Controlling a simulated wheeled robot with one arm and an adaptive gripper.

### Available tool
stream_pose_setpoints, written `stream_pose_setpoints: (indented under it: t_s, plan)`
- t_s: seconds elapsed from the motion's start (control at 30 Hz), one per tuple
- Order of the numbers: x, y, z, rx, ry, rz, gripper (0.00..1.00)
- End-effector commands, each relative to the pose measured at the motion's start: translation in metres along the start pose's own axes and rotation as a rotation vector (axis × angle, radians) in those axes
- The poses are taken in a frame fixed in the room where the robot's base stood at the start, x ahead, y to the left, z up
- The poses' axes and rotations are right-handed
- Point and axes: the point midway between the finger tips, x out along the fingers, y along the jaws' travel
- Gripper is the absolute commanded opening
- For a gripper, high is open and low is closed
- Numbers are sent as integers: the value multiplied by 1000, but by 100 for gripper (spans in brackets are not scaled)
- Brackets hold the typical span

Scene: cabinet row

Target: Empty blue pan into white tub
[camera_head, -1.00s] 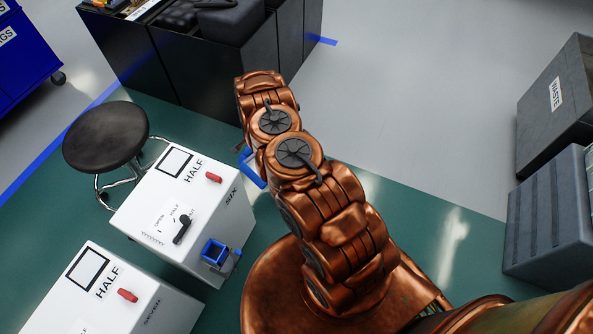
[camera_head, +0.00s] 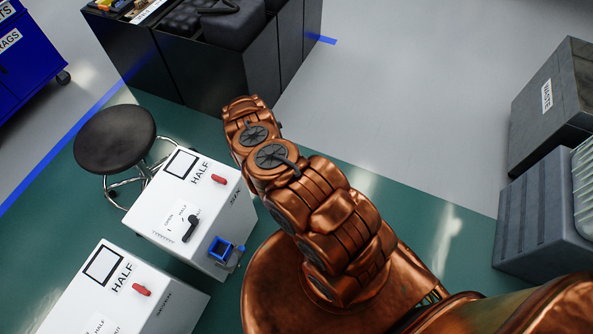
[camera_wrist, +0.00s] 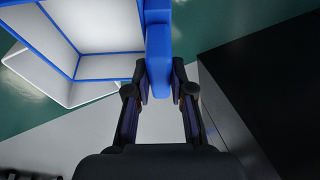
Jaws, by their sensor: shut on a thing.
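In the wrist view my gripper (camera_wrist: 159,82) is shut on the blue handle (camera_wrist: 158,45) of the blue pan (camera_wrist: 108,66). The pan has blue edges and a pale inside, and runs out of the picture at the upper left. I see no contents in the part that shows. A white, round-cornered rim (camera_wrist: 92,93) shows beyond and partly behind the pan; it looks like the white tub, but most of it is hidden. I cannot tell whether they touch. In the head view my arm hides the gripper and the pan.
White cabinet six (camera_head: 192,240), with a red handle, black knob and small blue box (camera_head: 220,250), stands left of my arm. Another white cabinet (camera_head: 125,300) is nearer. A black stool (camera_head: 115,138), dark bench (camera_head: 215,60) and grey bins (camera_head: 540,220) stand around. Floor at centre right is clear.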

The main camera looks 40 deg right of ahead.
Motion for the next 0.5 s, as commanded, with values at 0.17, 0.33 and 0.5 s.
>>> stream_pose_setpoints:
  t_s: [0.17, 0.33, 0.5]
  plan:
    - [-5, -2, 0, -8, 17, 10, 0]
    - [6, -4, 7, -18, 28, 25, 0]
    - [10, -7, 10, -24, 46, 37, 0]
